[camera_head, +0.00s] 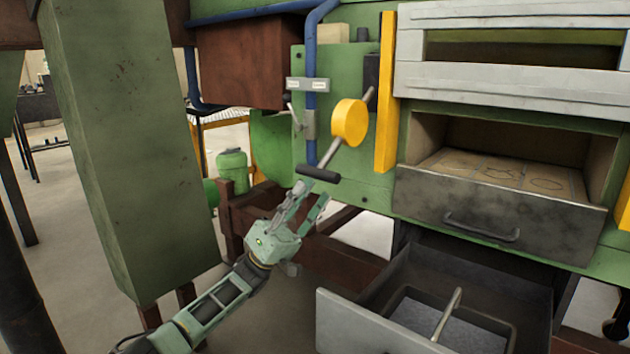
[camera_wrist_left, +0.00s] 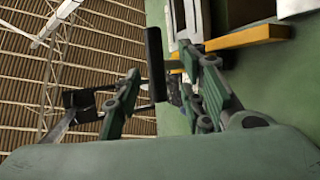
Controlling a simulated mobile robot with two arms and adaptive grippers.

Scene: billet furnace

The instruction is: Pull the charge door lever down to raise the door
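The lever has a black crossbar handle (camera_head: 318,174) on a thin metal rod that slants up to a round yellow disc (camera_head: 349,122) on the green furnace panel. My left gripper (camera_head: 311,200) is just below the handle, with its fingers open and pointing up at it. In the left wrist view the black handle (camera_wrist_left: 155,63) shows between the two spread fingers (camera_wrist_left: 168,85), near the tips. I cannot tell whether a finger touches it. The furnace front has pale grey slatted blocks (camera_head: 510,80) above an opening with a tan floor (camera_head: 500,172). My right gripper is not in view.
A dark metal front with a bar handle (camera_head: 482,228) hangs under the opening. Below it a dark drawer (camera_head: 400,270) is pulled out, right of my arm. A green column (camera_head: 120,150) stands at left. A yellow upright bar (camera_head: 386,95) stands right of the lever.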

